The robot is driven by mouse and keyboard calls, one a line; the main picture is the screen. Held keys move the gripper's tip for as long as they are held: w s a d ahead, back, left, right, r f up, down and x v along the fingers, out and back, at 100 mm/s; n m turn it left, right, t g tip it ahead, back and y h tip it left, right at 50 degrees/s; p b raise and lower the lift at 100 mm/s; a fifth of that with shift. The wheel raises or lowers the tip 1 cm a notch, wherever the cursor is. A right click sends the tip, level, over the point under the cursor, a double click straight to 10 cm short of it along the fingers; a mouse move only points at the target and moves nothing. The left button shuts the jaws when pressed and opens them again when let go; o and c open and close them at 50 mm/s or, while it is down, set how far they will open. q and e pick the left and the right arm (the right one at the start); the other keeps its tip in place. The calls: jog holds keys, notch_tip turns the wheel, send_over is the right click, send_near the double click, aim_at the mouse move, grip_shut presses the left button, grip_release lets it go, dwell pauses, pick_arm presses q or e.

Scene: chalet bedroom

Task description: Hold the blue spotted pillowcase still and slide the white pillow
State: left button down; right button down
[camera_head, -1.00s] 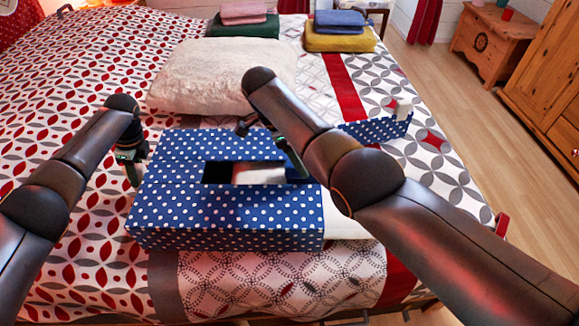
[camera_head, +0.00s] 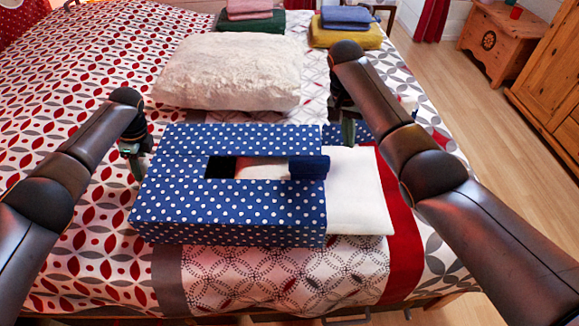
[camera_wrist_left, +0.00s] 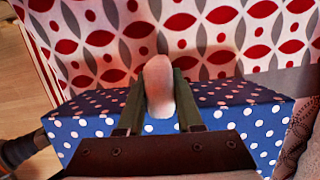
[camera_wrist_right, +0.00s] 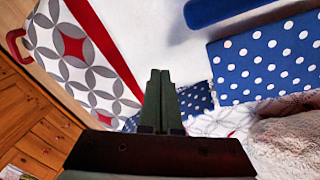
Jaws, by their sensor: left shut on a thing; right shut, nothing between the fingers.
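The blue spotted pillowcase (camera_head: 230,212) lies boxy on the bed, with a slot in its top. The white pillow (camera_head: 357,200) sticks out of its right end, and a pale part shows through the slot. A plain dark blue block (camera_head: 309,167) sits at the slot's right end. My left gripper (camera_head: 138,168) is at the case's left end. In the left wrist view it is shut on a beige tab (camera_wrist_left: 158,85) by the case. My right gripper (camera_head: 347,132) is shut and empty, behind the pillow's far edge. The right wrist view shows its closed fingers (camera_wrist_right: 157,78).
A fluffy cream pillow (camera_head: 228,72) lies behind the case. Folded green and pink cloths (camera_head: 250,22) and yellow and blue cloths (camera_head: 345,30) lie farther back. The bed (camera_head: 75,250) is clear at left.

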pick_arm(q)
jog(key=shift+a, duration=0.15)
pick_arm(e)
jog(key=d+n, duration=0.3)
jog(key=s+d+f+n+y, duration=0.1)
jog(key=d+n, duration=0.2)
jog(key=n, duration=0.1)
jog(key=d+n, duration=0.2)
jog(key=n, duration=0.1)
jog(key=shift+s+d+f+n, duration=0.2)
jog(key=shift+s+d+n, duration=0.1)
jog(key=shift+s+d, duration=0.1)
jog(key=s+d+n+y, duration=0.1)
jog(key=s+d+n, duration=0.55)
jog(key=n, duration=0.65)
jog(key=f, duration=0.9)
jog(key=shift+w+d+f, duration=0.2)
jog(key=shift+w+f, duration=0.2)
jog(key=a, duration=0.3)
jog(key=shift+w+a+f, duration=0.1)
jog(key=shift+w+f, duration=0.05)
jog(key=shift+w, duration=0.05)
jog(key=shift+a, duration=0.4)
